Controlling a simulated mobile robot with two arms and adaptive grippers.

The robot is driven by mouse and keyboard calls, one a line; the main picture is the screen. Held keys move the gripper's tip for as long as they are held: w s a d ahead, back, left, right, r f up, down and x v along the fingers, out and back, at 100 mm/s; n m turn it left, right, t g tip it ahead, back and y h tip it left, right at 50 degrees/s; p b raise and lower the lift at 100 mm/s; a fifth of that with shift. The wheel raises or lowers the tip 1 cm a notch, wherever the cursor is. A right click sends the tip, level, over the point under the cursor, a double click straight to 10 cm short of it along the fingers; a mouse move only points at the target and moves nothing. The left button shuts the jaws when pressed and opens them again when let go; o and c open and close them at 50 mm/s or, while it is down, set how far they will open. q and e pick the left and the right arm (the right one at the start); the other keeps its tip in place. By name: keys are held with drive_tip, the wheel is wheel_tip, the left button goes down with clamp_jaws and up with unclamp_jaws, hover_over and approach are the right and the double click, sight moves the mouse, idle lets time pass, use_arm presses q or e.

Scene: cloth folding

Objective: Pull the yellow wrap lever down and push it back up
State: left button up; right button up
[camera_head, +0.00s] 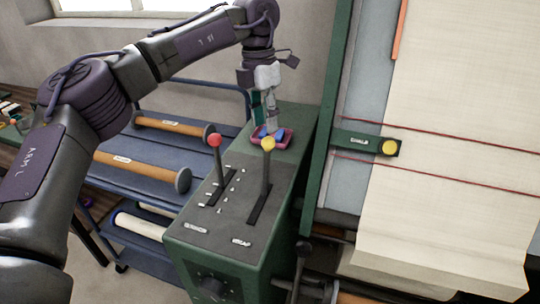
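The yellow wrap lever (267,168) stands up from a slot in the dark top plate of a green control box, its yellow knob at the upper end. The slot runs from the lever's base towards the viewer, and a white label that appears to read WRAP lies near its lower end. My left gripper (268,124) points down just behind the yellow knob, over the far end of the box. It appears apart from the lever, and its fingertips are small, so their opening is unclear. My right gripper is out of view.
A red-knobbed lever (214,142) stands left of the yellow one. A pink tray (287,141) with blue items lies behind the yellow knob, under my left gripper. A blue rack (150,205) with rolls stands left. A green-framed table (340,85) with cream cloth (460,100) is right.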

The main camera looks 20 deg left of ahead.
sight(268, 162)
use_arm(q)
drive_tip(key=f, duration=0.3)
drive_tip(key=shift+s+d+f+p, duration=0.15)
drive_tip(key=shift+s+f+p, duration=0.1)
drive_tip(key=shift+f+p, duration=0.15)
drive_tip(key=f, duration=0.4)
drive_tip(key=f+p, duration=0.1)
drive_tip(key=f, duration=0.1)
drive_tip(key=shift+d, duration=0.35)
drive_tip(key=shift+s+f, duration=0.1)
drive_tip(key=shift+f, duration=0.5)
clamp_jaws()
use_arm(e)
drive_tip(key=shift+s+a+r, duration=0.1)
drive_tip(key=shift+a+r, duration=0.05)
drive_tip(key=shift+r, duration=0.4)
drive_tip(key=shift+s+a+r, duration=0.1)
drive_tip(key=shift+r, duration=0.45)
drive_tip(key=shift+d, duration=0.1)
